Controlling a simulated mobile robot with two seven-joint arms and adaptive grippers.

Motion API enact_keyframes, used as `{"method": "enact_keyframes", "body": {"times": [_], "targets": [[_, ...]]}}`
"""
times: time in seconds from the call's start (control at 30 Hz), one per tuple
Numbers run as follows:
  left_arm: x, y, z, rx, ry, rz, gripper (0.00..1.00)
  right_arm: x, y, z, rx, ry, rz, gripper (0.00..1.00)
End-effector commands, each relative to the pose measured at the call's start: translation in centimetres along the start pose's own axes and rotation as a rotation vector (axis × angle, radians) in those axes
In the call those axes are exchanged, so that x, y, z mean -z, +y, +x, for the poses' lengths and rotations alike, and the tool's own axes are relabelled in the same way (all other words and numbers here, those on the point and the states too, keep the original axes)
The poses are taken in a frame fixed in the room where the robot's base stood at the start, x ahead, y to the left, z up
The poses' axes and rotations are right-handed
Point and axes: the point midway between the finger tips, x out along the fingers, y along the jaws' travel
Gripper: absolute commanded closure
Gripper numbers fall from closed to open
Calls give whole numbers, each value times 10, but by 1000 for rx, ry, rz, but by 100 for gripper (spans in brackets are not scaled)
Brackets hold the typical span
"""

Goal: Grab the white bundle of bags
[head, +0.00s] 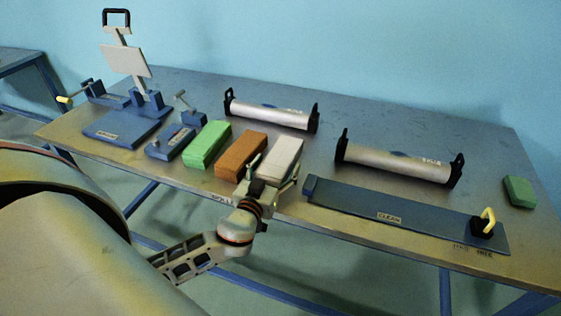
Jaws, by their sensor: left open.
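The white bundle of bags (283,153) is a pale block lying on the table, at the right end of a row with an orange-brown bundle (241,154) and a green bundle (208,145). My left gripper (272,172) is open at the near end of the white bundle, close to the table's front edge. One finger shows on the left side of this end and the other on its right. I cannot tell whether either finger touches the bundle. The gripper partly hides the bundle's near end. My right gripper is not in view.
Two silver rolls on black brackets, a left one (270,115) and a right one (396,162), stand behind. A flat blue board (400,212) with a yellow handle lies right. A blue stand (122,127) is at left, a green block (519,191) far right.

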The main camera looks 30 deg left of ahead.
Motion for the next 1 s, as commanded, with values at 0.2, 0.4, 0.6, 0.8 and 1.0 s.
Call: {"method": "enact_keyframes", "body": {"times": [0.2, 0.4, 0.6, 0.8, 1.0], "targets": [[-1, 0, 13, -1, -2, 0, 28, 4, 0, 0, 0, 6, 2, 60], [-1, 0, 13, 0, -2, -1, 30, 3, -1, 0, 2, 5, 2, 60], [-1, 1, 13, -1, -2, -1, 74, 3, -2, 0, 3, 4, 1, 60], [0, 1, 13, -1, -1, -1, 74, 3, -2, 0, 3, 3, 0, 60], [2, 0, 14, -1, 0, -2, 74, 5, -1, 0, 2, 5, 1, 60]]}}
